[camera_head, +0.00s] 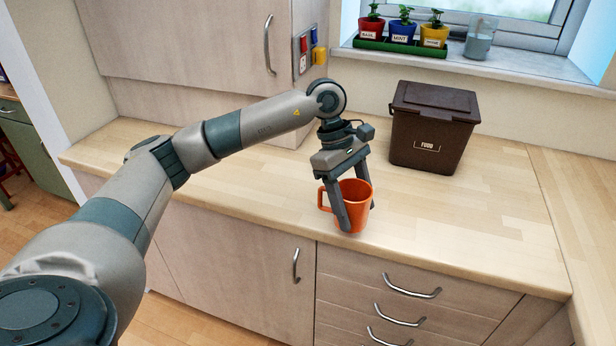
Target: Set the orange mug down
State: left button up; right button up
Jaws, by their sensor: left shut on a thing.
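The orange mug (357,210) is upright at the front part of the wooden counter (450,215), with its handle pointing left. My left gripper (353,218) reaches down from above with its fingers on either side of the mug, shut on it. One finger crosses the front of the mug near the handle, and the other is at its right side. The mug's base looks at or very close to the counter top; I cannot tell whether it touches. My right gripper does not show.
A dark brown food bin (432,128) stands behind and right of the mug. A sill holds potted herbs in a green tray (400,46) and a glass jar (481,38). Counter room is free right of the mug and left under my arm. Drawers (400,290) lie below the front edge.

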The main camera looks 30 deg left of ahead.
pick_arm(q)
jog(key=w+a+r+n+t+y, duration=0.2)
jog(key=w+a+r+n, duration=0.2)
jog(key=n, duration=0.5)
jog(key=w+a+r+n+t+y, duration=0.1)
jog(key=w+a+r+n+t, duration=0.2)
jog(key=w+n, duration=0.3)
jog(key=a+n+p, duration=0.1)
jog(key=n, duration=0.2)
jog(key=shift+w+a+r+y, duration=0.15)
jog(key=shift+w+r+y, duration=0.2)
jog(key=shift+w+y, duration=0.05)
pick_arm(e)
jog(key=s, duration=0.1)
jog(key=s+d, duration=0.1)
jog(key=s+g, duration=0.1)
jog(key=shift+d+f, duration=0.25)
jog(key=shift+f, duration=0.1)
pick_arm(q)
jog(key=shift+a, duration=0.1)
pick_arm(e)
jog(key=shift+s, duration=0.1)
